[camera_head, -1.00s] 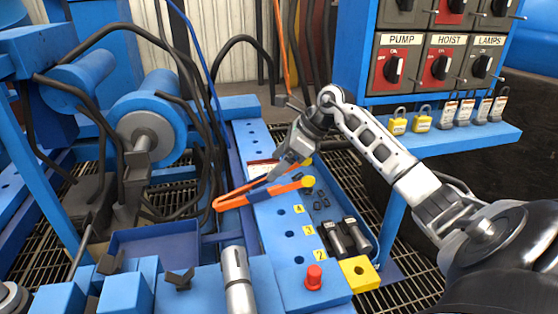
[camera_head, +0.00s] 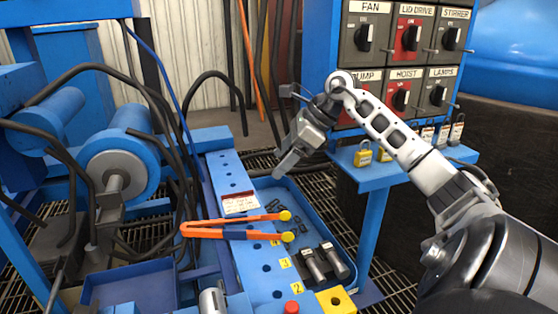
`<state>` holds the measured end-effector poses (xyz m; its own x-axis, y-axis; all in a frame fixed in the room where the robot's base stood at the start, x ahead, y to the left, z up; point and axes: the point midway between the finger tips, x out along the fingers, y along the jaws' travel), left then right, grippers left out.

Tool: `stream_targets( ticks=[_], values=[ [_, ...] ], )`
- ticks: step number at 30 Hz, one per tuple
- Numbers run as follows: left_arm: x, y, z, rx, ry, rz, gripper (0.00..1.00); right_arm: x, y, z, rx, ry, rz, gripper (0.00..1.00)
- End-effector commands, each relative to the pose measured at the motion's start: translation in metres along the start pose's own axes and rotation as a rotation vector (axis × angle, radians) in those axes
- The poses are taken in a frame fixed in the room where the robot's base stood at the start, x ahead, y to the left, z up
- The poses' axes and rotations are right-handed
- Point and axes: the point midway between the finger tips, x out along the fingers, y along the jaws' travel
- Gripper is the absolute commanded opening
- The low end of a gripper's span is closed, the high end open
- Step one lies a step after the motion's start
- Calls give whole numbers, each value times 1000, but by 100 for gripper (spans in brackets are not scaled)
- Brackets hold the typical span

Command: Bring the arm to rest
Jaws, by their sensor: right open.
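My right arm comes in from the right in the head view. Its right gripper (camera_head: 284,172) hangs in the air above the far part of the blue tray, pointing down and left. It is open and nothing shows between its fingers. Orange-handled tongs (camera_head: 215,229) with yellow ends lie across the blue bench strip (camera_head: 228,178), just nearer than the gripper and apart from it. My left gripper is not in view.
A switch panel (camera_head: 405,50) with FAN, LID DRIVE and STIRRER knobs stands behind the arm. Yellow padlocks (camera_head: 363,154) and tags sit on the shelf below. The blue tray (camera_head: 345,240) holds dark cylinders (camera_head: 313,264) and small parts. Blue machinery with black hoses (camera_head: 119,165) stands left.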

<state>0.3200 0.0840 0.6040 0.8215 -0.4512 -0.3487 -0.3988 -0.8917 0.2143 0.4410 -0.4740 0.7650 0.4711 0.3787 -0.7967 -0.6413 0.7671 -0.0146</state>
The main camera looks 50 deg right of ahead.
Motion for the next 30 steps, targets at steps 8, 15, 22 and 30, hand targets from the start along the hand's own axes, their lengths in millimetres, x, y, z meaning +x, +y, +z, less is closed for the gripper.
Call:
stream_targets(
  ticks=[8, 15, 22, 30],
  values=[
    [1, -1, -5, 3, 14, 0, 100, 0, 0, 0, 0, 0, 0, 75],
    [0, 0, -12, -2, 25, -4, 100, 4, 3, 3, 6, -15, 13, 75],
    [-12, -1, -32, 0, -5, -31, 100, 45, 59, 54, 168, -276, 209, 75],
    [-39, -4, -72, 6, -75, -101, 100, 57, 166, 142, 1075, -805, 668, 75]
  ],
)
